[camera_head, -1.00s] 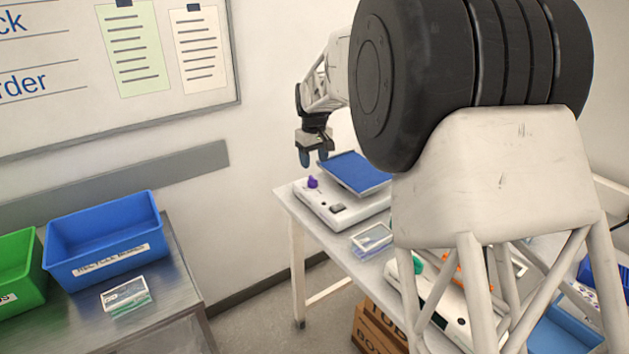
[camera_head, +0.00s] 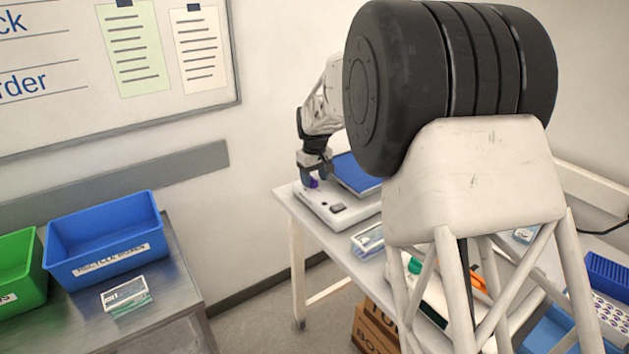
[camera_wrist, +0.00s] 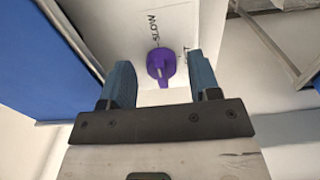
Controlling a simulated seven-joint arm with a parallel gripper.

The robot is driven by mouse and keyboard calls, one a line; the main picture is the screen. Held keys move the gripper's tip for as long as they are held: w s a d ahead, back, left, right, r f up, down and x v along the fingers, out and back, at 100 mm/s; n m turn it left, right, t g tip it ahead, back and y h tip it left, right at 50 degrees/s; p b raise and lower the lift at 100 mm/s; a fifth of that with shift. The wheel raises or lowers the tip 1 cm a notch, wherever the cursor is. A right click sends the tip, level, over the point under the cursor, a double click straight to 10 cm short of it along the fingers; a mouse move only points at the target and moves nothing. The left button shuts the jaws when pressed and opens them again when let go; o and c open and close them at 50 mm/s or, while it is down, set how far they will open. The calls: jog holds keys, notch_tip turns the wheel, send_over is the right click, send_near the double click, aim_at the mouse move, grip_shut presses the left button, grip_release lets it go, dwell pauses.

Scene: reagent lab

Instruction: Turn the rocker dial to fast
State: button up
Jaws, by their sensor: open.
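The rocker (camera_head: 336,210) is a white box with a blue platform (camera_head: 356,172) on top, standing on the white bench. Its purple dial (camera_wrist: 161,66) sits between my two blue fingertips in the wrist view, with a gap on each side. The word SLOW (camera_wrist: 154,28) is printed by the dial; a second label to its right is mostly hidden by a finger. My gripper (camera_head: 314,182) is open, pointing down over the dial; it also shows in the wrist view (camera_wrist: 160,85). In the head view the dial is partly hidden by the fingers.
A small clear box (camera_head: 368,240) lies on the bench in front of the rocker. The rocker's blue platform rises close beside my gripper. A wall stands behind the bench. Blue (camera_head: 105,262) and green (camera_head: 15,290) bins stand on a separate table at the left.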

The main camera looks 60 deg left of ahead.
jog(key=shift+f, duration=0.6)
jog(key=c, duration=0.8)
jog(key=shift+c, duration=0.2)
